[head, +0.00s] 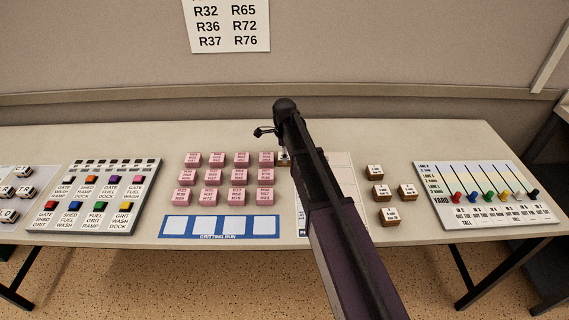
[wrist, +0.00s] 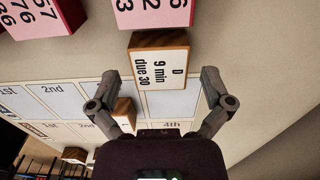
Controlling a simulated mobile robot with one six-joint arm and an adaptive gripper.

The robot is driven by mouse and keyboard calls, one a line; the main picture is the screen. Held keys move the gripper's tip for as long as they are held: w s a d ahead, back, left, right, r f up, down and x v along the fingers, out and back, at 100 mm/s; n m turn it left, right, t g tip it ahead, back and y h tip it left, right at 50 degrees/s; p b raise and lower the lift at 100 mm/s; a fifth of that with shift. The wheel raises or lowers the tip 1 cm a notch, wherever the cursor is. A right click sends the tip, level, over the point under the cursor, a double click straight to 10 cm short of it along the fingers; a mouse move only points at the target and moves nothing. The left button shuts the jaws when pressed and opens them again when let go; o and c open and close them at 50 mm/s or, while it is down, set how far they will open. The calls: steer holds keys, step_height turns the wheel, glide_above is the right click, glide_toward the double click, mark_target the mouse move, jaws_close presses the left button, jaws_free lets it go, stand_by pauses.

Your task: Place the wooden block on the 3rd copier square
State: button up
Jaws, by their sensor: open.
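In the wrist view a wooden block (wrist: 159,68) with a white top label reading "D 9 min due 30" lies just beyond and between the fingertips. My gripper (wrist: 160,84) is open and empty above it. In the head view this block (head: 284,161) shows only in part beside my arm. A white sheet (wrist: 207,130) with squares marked 1st, 2nd and 4th lies below it in the wrist view. Another wooden block (wrist: 123,108) sits on the sheet near the left finger. The 3rd label is hidden. In the head view my arm covers much of the sheet (head: 341,165).
Rows of pink blocks (head: 238,176) stand left of my arm, behind a blue gritting strip (head: 177,225). Several labelled wooden blocks (head: 381,193) lie to the right. Button (head: 150,178) and peg boards (head: 470,220) flank them. A wall stands behind the table.

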steer(key=shift+f+b, duration=0.65)
steer(key=shift+f, duration=0.35)
steer(key=c, duration=1.2)
steer(key=shift+r, duration=0.15)
step_height(320, 180, up, 3)
steer(key=p, duration=0.3)
steer(key=shift+r+p, duration=0.2)
steer(key=shift+p, duration=0.1)
steer(key=s, duration=0.5)
steer(key=s+d+r+p, duration=0.1)
steer(key=s, duration=0.4)
steer(key=s+d, duration=0.1)
steer(key=s, duration=0.5)
steer(key=shift+d+r, duration=0.2)
steer(key=shift+d, duration=0.05)
steer(key=shift+w, duration=0.1)
